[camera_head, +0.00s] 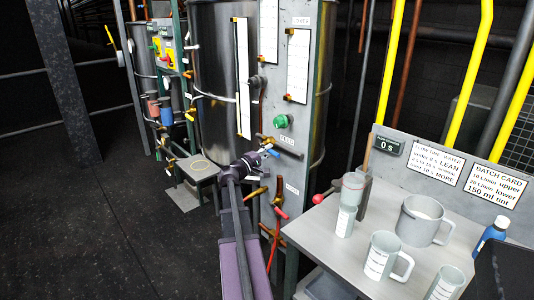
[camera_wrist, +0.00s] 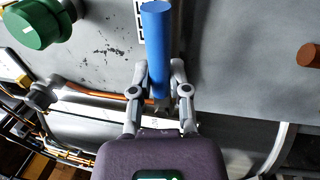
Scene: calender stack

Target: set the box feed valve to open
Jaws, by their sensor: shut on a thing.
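A blue valve handle (camera_wrist: 157,40) stands between the two fingers of my gripper (camera_wrist: 159,75) in the wrist view. The fingers are shut on it, one at each side, and its upper end sticks out past the fingertips. In the head view, the blue handle (camera_head: 273,153) shows as a small piece just beyond my gripper (camera_head: 264,151), at the grey panel (camera_head: 303,115) below a plate that seems to read FEED. The valve body is mostly hidden by my gripper, and I cannot read its position.
A green knob (camera_head: 282,121) sits above the handle; it also shows in the wrist view (camera_wrist: 35,22). A red-handled valve (camera_head: 279,211) is lower on the panel. A bench (camera_head: 340,248) with jugs stands at right. The floor at left is clear.

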